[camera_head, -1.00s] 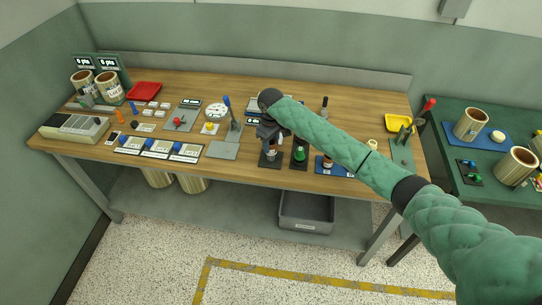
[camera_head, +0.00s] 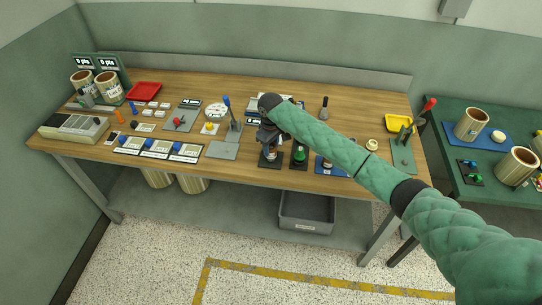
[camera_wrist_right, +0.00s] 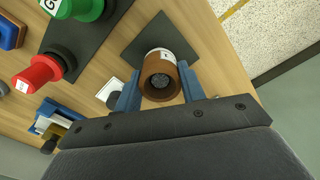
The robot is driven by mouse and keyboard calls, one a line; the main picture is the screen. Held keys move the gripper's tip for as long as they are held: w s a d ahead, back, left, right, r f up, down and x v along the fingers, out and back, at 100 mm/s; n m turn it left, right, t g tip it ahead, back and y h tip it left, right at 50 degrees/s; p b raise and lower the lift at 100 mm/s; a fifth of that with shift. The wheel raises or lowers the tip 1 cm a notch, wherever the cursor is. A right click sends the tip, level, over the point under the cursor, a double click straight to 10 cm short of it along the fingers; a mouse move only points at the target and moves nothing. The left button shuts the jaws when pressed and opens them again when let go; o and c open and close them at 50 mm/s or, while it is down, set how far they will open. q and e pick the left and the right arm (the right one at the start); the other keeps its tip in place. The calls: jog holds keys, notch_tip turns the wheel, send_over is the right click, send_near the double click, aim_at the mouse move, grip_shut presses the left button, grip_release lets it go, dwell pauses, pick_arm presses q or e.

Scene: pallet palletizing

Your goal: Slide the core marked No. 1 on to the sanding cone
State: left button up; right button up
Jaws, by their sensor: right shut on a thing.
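My right gripper (camera_wrist_right: 158,92) is shut on a brown, ring-shaped core (camera_wrist_right: 160,94), with one blue finger on each side of it. A white label (camera_wrist_right: 158,54) shows on its far side, but its number is not readable. A grey, speckled round surface (camera_wrist_right: 161,82) shows inside the core; I cannot tell whether this is the top of the sanding cone. The core is over a dark square plate (camera_wrist_right: 137,48). In the head view the right gripper (camera_head: 269,138) is near the bench's front edge, above that plate (camera_head: 268,162). My left gripper is out of view.
Beside the plate stands a green piece (camera_head: 299,156) on another dark plate. A red piece (camera_wrist_right: 38,73) is close by in the wrist view. A blue base (camera_head: 338,171) is farther right. The wooden bench (camera_head: 232,171) is crowded with small fixtures.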

jog(key=shift+f, duration=0.1)
dwell(0.8)
jog(key=o, duration=1)
jog(key=shift+o, duration=0.2)
